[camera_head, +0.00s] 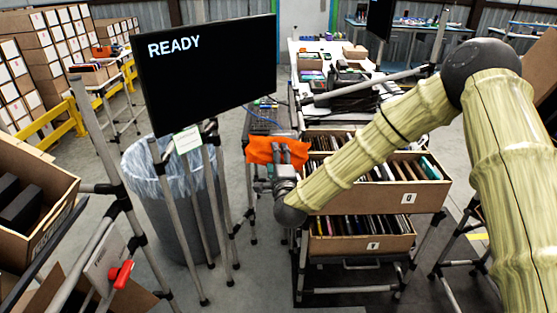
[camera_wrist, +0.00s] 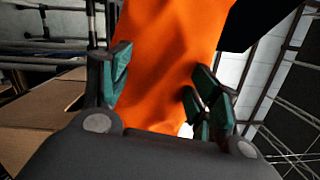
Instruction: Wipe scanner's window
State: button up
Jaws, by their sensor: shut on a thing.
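My gripper (camera_head: 283,165) is shut on an orange cloth (camera_head: 264,151), which hangs out to the left of it in the head view. In the wrist view the orange cloth (camera_wrist: 170,55) fills the space between the green-padded fingers of my gripper (camera_wrist: 162,82). The gripper is at the left side of the cart with the cartons, near a wire-topped table (camera_head: 262,117). I cannot make out the scanner or its window for certain in either view; the cloth and gripper may hide it.
A black monitor (camera_head: 208,78) reading READY stands left of my gripper, with a lined bin (camera_head: 183,215) below it. Tilted cartons marked Q (camera_head: 405,200) and F (camera_head: 371,244) sit on the cart, filled with flat items.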

jog(key=shift+s+b, duration=0.3)
jog(key=shift+s, duration=2.6)
jog(key=shift+s+f, duration=0.1)
jog(key=s, duration=0.2)
jog(key=shift+s, duration=0.4)
jog(key=shift+w, duration=0.1)
jog(key=w+b, duration=0.2)
jog(key=w, duration=0.4)
jog(key=shift+w, duration=0.25)
jog(key=shift+w, duration=1.05)
